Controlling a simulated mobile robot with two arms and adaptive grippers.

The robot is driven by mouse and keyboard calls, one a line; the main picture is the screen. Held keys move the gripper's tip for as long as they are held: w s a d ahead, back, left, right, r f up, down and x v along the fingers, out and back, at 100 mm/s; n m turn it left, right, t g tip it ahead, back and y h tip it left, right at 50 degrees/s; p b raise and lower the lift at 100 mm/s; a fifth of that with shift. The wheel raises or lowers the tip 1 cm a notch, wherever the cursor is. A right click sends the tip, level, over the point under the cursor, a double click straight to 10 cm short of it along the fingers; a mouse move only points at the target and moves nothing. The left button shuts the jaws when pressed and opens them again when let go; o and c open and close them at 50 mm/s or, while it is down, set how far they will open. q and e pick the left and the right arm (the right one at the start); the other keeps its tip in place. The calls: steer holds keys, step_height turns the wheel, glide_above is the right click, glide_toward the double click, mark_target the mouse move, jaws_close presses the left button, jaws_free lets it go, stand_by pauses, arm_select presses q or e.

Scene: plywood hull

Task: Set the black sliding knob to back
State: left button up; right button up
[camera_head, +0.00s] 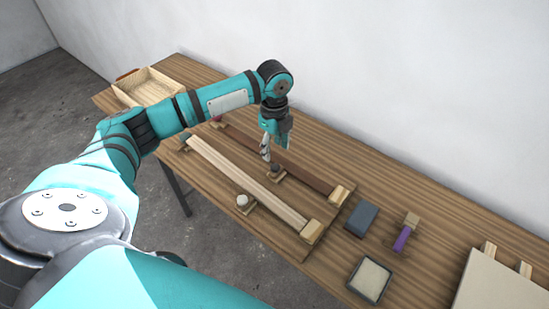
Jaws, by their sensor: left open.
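The black sliding knob (277,169) sits beside the dark brown rail (309,179), on its near side, around the middle of the table. My left gripper (267,154) points down just above and slightly left of the black knob. Its jaws are open, and I cannot tell whether a fingertip touches the knob. My right gripper is not in view.
A pale rail (240,174) with an end block lies nearer, with a white knob (242,200) beside it. A dark block (361,219), a purple-handled tool (402,238), a shallow tray (371,279) and a pale board (495,287) lie right. A wooden box (147,87) stands far left.

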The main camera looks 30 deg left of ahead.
arm_select(q)
steer(key=shift+r, duration=2.15)
